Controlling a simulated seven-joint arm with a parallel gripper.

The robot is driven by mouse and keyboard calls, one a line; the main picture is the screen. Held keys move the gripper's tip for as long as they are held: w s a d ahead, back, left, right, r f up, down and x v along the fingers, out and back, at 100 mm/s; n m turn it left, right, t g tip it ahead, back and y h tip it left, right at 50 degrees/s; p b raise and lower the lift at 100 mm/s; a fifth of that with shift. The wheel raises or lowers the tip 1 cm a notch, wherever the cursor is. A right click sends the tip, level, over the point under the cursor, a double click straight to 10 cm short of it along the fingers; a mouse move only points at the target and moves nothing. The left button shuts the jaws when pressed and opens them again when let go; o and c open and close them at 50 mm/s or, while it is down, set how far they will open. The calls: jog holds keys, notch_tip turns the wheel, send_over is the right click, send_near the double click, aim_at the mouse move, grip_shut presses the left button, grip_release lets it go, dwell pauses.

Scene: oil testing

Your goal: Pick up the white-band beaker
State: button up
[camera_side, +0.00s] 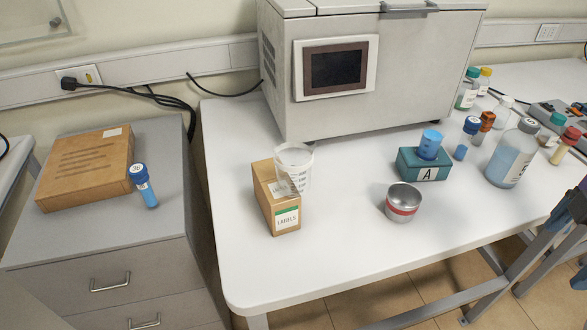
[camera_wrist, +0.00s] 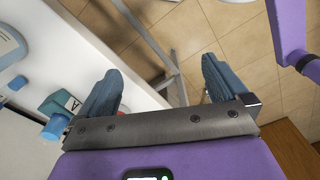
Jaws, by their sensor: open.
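A translucent beaker (camera_side: 293,168) with graduation marks and a whitish rim stands on or against the cardboard labels box (camera_side: 285,220) in the side view; its exact footing is unclear. I cannot make out a distinct white band on it. A metal cup (camera_side: 403,202) with a red band stands to its right on the white table. My gripper (camera_wrist: 161,70) is open and empty in the wrist view, its dark blue-grey fingers wide apart over the floor beyond the table edge. The beaker is not in the wrist view.
A teal block marked A (camera_side: 424,165) holds a blue vial (camera_side: 430,144). Several bottles, including a large blue one (camera_side: 512,155), stand at right. A large grey machine (camera_side: 365,70) fills the back. The table front (camera_side: 320,265) is clear.

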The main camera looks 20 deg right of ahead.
jog(key=w+f+n+t+h, duration=0.2)
jog(key=w+n+t+h, duration=0.2)
jog(key=w+n+h, duration=0.4)
jog(key=n+t+y, duration=1.3)
jog(key=n, duration=0.6)
send_near(307, 168)
jog(key=x, duration=0.8)
jog(key=shift+a+r+x, duration=0.15)
jog(key=shift+x, duration=1.2)
jog(key=shift+a+r+x, duration=0.15)
jog(key=shift+x, duration=1.15)
